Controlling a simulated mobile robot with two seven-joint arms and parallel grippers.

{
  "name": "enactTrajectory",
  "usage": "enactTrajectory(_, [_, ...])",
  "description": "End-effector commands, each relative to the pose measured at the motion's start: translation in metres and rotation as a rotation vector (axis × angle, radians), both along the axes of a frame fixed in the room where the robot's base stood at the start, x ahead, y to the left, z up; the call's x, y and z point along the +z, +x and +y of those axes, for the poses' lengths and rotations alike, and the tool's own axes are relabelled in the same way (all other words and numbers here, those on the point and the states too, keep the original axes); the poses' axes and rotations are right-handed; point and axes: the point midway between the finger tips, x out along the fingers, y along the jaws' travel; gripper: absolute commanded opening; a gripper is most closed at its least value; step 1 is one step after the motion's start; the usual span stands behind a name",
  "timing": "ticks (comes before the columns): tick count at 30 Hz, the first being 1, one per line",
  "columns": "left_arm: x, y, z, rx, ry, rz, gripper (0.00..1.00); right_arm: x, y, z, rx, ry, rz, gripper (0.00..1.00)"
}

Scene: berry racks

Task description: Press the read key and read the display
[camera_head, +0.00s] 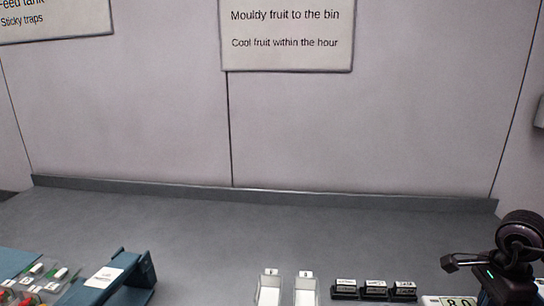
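A pale device (432,300) sits at the bottom right edge of the head view, cut off by the frame. Part of its display (461,301) shows dark digits that look like "8.0"; the rest is cut off or hidden behind my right arm. No read key can be made out. My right gripper (452,263), black, is above and beside the device at the right edge. Its fingers are too small and dark to tell whether they are open or shut. My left gripper is not in view.
Two white trays (304,291) and a row of black labelled blocks (375,290) stand at the front of the grey worktop (250,225). A blue stand (137,280) with a white label and small coloured items are at lower left. The worktop's back is clear.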

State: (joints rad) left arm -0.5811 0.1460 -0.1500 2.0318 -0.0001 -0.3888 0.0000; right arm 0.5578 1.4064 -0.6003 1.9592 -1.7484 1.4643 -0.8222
Motion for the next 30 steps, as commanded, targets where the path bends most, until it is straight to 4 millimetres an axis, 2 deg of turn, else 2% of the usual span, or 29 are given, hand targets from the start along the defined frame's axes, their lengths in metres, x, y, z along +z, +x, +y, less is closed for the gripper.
enactTrajectory(30, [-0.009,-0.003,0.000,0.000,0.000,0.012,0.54,-0.013,0.000,0.000,0.000,0.000,0.000,0.00])
